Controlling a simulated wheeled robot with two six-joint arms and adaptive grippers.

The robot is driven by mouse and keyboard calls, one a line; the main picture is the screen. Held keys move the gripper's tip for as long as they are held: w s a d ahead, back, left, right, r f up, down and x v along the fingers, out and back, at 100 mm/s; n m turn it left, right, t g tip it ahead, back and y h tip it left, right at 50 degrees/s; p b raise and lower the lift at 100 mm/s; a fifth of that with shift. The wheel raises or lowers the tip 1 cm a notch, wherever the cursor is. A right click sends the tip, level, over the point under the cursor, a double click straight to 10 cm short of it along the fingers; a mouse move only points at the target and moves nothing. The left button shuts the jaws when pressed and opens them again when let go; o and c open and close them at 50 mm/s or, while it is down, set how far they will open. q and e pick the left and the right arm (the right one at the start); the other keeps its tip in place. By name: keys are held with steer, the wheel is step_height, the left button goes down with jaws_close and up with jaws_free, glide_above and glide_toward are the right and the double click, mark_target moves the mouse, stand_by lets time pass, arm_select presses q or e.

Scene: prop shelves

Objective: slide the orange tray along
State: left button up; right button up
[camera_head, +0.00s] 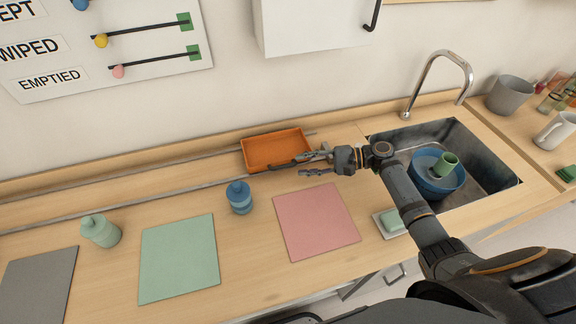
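The orange tray (275,148) sits at the back of the wooden counter, near the wall, on a rail-like strip. A dark handle (284,165) shows along its front right side. My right gripper (302,164) comes in from the right, at the tray's front right corner. Its two fingers are spread apart, one near the handle's right end and one lower, over the counter. I cannot tell whether the upper finger touches the handle or tray. My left gripper is not in view.
A pale rail (130,190) runs left along the counter's back. The sink (490,166) holds a blue bowl (434,184) and green cup (446,165).

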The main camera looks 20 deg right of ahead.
steer(key=v, duration=0.4)
steer(key=shift+d, duration=0.1)
